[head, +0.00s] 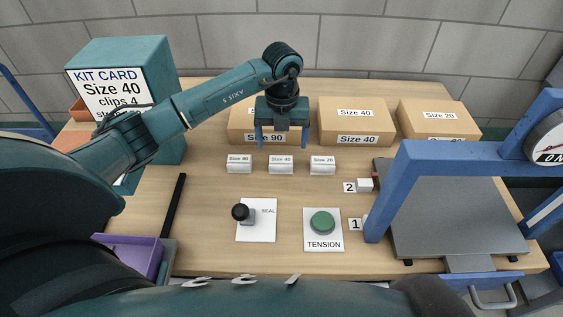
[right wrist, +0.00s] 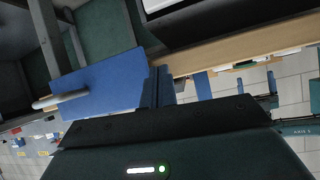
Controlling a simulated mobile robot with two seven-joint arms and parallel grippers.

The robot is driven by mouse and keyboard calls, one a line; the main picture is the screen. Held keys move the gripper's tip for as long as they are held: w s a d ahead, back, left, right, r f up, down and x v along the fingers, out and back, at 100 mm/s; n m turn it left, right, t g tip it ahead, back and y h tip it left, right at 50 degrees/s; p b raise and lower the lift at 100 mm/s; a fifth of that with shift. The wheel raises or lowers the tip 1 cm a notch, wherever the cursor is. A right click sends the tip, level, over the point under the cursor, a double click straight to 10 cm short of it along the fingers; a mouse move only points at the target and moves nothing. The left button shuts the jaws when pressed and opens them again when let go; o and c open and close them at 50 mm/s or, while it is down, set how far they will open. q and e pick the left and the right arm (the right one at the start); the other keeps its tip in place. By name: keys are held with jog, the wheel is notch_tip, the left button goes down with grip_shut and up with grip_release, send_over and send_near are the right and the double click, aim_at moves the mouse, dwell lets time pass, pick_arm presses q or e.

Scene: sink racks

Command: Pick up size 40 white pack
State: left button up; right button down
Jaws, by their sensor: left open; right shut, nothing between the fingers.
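Three small white packs stand in a row mid-table in the head view. The left pack (head: 239,164) and the middle pack (head: 281,164) appear to read Size 40, though the print is tiny. The right pack (head: 323,165) appears to read Size 20. My left gripper (head: 282,142) is open and points down, above and just behind the middle pack, with nothing between its fingers. My right gripper (right wrist: 161,86) shows only in the right wrist view, shut and empty, away from the packs.
Cardboard boxes labelled Size 90 (head: 238,122), Size 40 (head: 355,120) and Size 20 (head: 437,119) stand behind the packs. A kit card (head: 110,92) reads Size 40, clips 4. A SEAL lever (head: 241,212), green TENSION button (head: 322,222) and blue frame (head: 440,153) are nearer.

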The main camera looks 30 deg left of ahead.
aim_at(281, 160)
pick_arm(q)
jog(key=shift+s+f+p, duration=0.15)
jog(key=shift+f+p, duration=0.05)
jog(key=shift+f, duration=1.3)
jog(key=shift+s+f+p, duration=0.15)
jog(key=shift+f, duration=1.35)
jog(key=shift+c, duration=0.3)
jog(key=c, duration=1)
